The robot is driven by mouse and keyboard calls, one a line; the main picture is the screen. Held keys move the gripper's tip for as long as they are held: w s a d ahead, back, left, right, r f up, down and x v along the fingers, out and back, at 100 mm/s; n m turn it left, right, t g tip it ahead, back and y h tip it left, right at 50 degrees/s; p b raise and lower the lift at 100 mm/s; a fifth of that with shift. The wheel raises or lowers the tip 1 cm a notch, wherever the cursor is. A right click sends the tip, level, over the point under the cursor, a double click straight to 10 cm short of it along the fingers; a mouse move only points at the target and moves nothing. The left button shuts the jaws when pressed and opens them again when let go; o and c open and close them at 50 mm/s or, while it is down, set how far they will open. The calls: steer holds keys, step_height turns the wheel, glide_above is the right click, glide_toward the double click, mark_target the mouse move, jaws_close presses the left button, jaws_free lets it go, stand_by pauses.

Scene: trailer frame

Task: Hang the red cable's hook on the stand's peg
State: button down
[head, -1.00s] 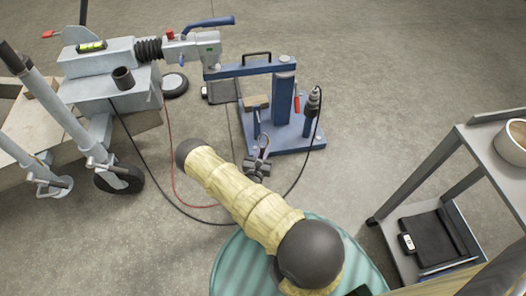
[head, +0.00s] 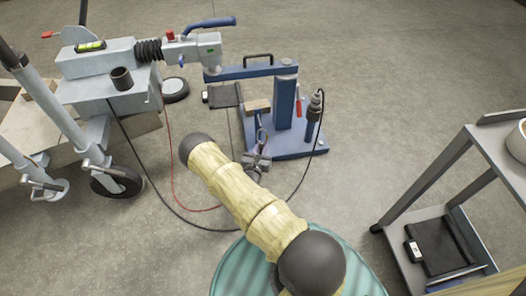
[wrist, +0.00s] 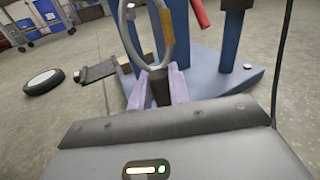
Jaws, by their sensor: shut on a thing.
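My gripper (head: 257,160) is shut on the dark lower end of a loop-shaped hook (head: 262,135). In the wrist view the pale purple fingers (wrist: 163,88) grip it, and the grey-and-yellow loop (wrist: 167,38) stands up above them. The red cable (head: 175,180) runs from the trailer coupling down along the floor and passes behind my arm. The blue stand (head: 284,100) is just beyond my gripper. A red sleeve-like piece (head: 299,105) is at the right of its column and also shows in the wrist view (wrist: 200,12). I cannot tell whether this is the peg.
The grey trailer frame (head: 105,75) and its wheel (head: 116,181) are at the left. A dark cable (head: 150,180) loops over the floor. A grey shelf cart (head: 478,135) is at the right. The floor between stand and cart is open.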

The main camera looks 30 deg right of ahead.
steer(key=w+d+f+b, duration=0.1)
steer(key=w+b, duration=0.2)
steer(key=w, duration=0.2)
steer(key=shift+w+d+f+b, duration=0.2)
steer(key=shift+w+d+b, duration=0.15)
steer(key=shift+b, duration=0.05)
stand_by(0.5)
stand_by(0.5)
steer(key=c, duration=1.2)
jaws_free()
steer(key=p+v, duration=0.8)
steer(key=v, duration=0.9)
steer(key=shift+s+p, duration=0.2)
steer(key=shift+p, duration=0.2)
